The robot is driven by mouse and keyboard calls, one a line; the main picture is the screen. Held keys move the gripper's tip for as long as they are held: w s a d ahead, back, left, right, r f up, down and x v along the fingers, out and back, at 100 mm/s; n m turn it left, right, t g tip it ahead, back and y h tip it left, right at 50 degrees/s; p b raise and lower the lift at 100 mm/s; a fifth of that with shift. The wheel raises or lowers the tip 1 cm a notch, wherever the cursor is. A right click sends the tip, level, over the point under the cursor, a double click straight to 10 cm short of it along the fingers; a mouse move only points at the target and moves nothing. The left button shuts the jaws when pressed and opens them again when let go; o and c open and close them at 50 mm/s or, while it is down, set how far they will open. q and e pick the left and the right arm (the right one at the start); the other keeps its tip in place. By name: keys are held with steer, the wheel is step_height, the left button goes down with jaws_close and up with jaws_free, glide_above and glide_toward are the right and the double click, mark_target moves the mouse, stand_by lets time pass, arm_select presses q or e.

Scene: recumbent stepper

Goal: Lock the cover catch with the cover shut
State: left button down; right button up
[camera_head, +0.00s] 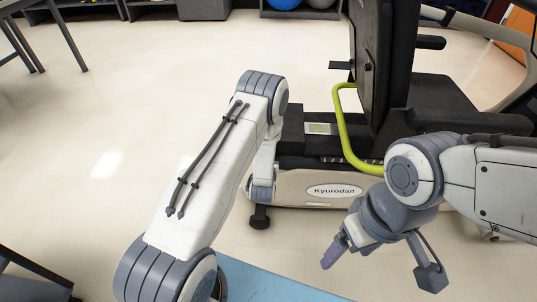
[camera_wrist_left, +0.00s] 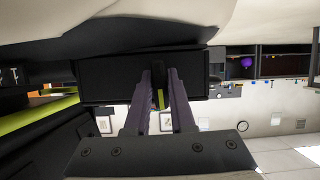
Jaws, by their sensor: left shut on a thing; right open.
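The recumbent stepper (camera_head: 290,188) stands on the floor in the head view, its pale side panel facing me. In the left wrist view my left gripper (camera_wrist_left: 159,78) is shut on a small dark piece (camera_wrist_left: 159,68) with a yellow-green stripe; it looks like the cover catch. Behind it is a flat dark rectangular panel (camera_wrist_left: 108,76), which looks like the cover. I cannot tell whether it is fully shut. My left gripper is hidden behind my forearm in the head view. My right gripper (camera_head: 350,254) is open and empty, low in front of the stepper.
A yellow-green bent bar (camera_head: 344,128) rises beside the dark seat back. A small display box (camera_head: 321,129) sits near the stepper's left end. A blue mat (camera_head: 265,283) lies in front. The pale floor at the left is mostly clear, with a table (camera_head: 62,25) at the far left.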

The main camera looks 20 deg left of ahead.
arm_select(q)
steer(key=shift+y, duration=0.3)
steer(key=c, duration=0.8)
jaws_free()
steer(key=shift+o, duration=0.2)
steer(key=p+v, duration=0.3)
steer(key=v, duration=0.7)
steer(key=shift+s, duration=0.2)
steer(key=shift+r, duration=0.15)
